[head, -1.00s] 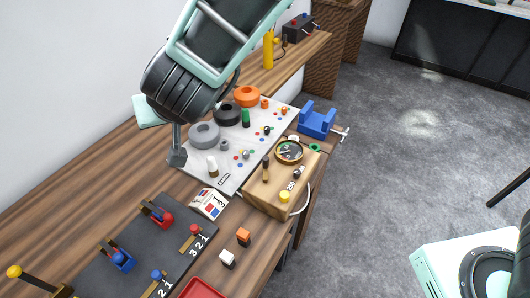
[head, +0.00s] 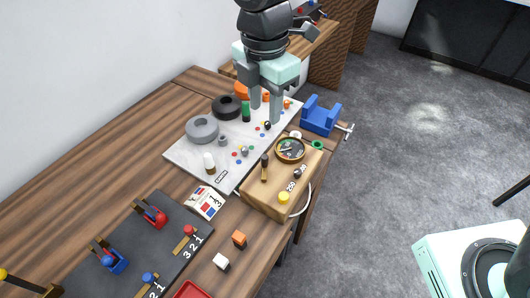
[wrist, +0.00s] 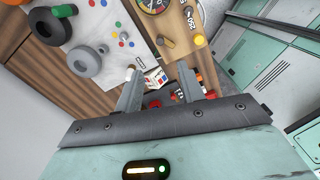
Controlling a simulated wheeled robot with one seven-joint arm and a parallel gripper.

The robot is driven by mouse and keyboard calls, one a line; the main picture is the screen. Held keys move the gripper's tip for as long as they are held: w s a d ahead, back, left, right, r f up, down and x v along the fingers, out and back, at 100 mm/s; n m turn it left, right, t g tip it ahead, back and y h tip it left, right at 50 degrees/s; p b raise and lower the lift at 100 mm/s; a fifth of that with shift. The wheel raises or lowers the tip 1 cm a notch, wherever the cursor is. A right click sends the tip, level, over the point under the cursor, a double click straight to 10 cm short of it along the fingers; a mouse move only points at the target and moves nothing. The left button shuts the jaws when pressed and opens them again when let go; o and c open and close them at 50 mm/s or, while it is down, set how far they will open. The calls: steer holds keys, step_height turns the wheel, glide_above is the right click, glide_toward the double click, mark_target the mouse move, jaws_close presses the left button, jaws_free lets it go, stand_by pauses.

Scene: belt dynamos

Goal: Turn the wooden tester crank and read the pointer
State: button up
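The wooden tester (head: 262,205) is a pale wood box at the bench's right edge. A round dial (head: 290,149) sits on its back end; its pointer is too small to read exactly. A brass piece with a dark handle, apparently the crank (head: 265,166), stands on its left side. In the wrist view the tester (wrist: 178,22) is at the top, with the dial (wrist: 153,4) cut off by the edge. My gripper (head: 265,110) hangs above the light board, behind the tester, fingers apart and empty. Its open fingers (wrist: 159,72) also show in the wrist view.
The light board (head: 182,157) holds grey, black and orange rings and small pegs. A blue vise (head: 321,116) stands behind the tester. A dark lever panel (head: 139,240), a white block (head: 221,262) and an orange block (head: 239,239) are in front. Open floor lies right.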

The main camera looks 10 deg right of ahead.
mark_target(264, 156)
step_height(264, 156, down, 15)
steer(key=p, duration=0.2)
steer(key=shift+f+p, duration=0.2)
steer(key=shift+p, duration=0.15)
jaws_close()
